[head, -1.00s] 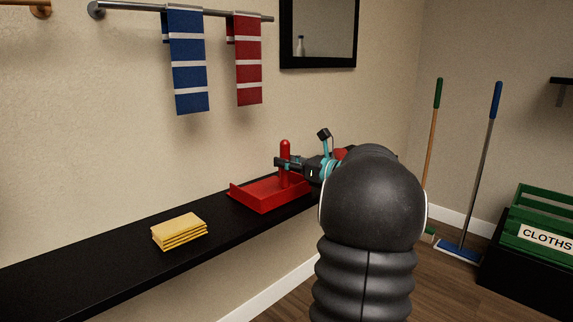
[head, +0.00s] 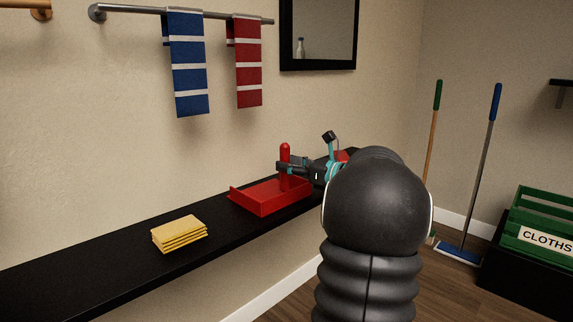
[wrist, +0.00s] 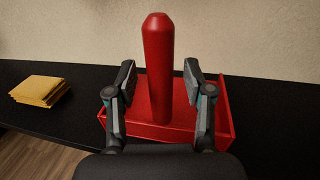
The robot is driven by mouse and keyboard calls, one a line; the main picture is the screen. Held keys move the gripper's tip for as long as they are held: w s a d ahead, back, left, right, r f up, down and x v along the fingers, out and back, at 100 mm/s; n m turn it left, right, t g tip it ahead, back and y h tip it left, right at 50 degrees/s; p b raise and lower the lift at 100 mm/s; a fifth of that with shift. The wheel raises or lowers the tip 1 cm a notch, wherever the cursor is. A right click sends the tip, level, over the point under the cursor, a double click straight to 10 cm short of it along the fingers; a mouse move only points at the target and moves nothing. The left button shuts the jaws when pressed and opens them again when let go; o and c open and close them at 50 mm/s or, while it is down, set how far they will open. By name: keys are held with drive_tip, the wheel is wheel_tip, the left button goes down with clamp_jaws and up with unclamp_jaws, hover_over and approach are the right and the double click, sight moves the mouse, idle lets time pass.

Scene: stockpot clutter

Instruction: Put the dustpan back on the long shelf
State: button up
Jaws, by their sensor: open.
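The red dustpan (head: 262,196) lies flat on the long black shelf (head: 105,254), its red handle standing upright. In the wrist view the dustpan (wrist: 222,118) sits straight ahead on the shelf. My gripper (head: 281,167) is at the height of the handle. In the wrist view my gripper (wrist: 160,78) is open, with one finger on each side of the handle and gaps showing between fingers and handle. My arm hides the right part of the shelf in the head view.
A stack of yellow cloths (head: 179,233) lies on the shelf left of the dustpan. Blue and red striped towels (head: 188,65) hang from a wall rail. Two long-handled tools (head: 483,165) stand at the right, near a green crate (head: 545,210) marked CLOTHS.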

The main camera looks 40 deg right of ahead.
drive_tip(key=v, duration=1)
drive_tip(key=shift+s+p, duration=0.3)
drive_tip(key=shift+p, duration=0.1)
drive_tip(key=a+f+n+g+y, duration=0.1)
drive_tip(key=a+f+n+g, duration=0.2)
drive_tip(key=a, duration=0.7)
drive_tip(key=a+f+n+g, duration=0.25)
drive_tip(key=a+n, duration=0.35)
drive_tip(key=a, duration=0.4)
drive_tip(key=a+f+n+g+y, duration=0.1)
drive_tip(key=a+n+g, duration=0.3)
drive_tip(key=a, duration=0.5)
drive_tip(key=s+a+f+n+g+h, duration=0.1)
drive_tip(key=s+a+f+n+h, duration=0.2)
drive_tip(key=s+n, duration=0.4)
drive_tip(key=s+a+f+n+g+h, duration=0.1)
drive_tip(key=s+a+f+n+h, duration=0.3)
drive_tip(key=s+a+n, duration=0.4)
drive_tip(key=f+n, duration=0.1)
drive_tip(key=n, duration=0.3)
drive_tip(key=shift+s+f+n, duration=0.25)
drive_tip(key=shift+n, duration=0.15)
drive_tip(key=shift+c, duration=1)
drive_tip(key=shift+d, duration=0.15)
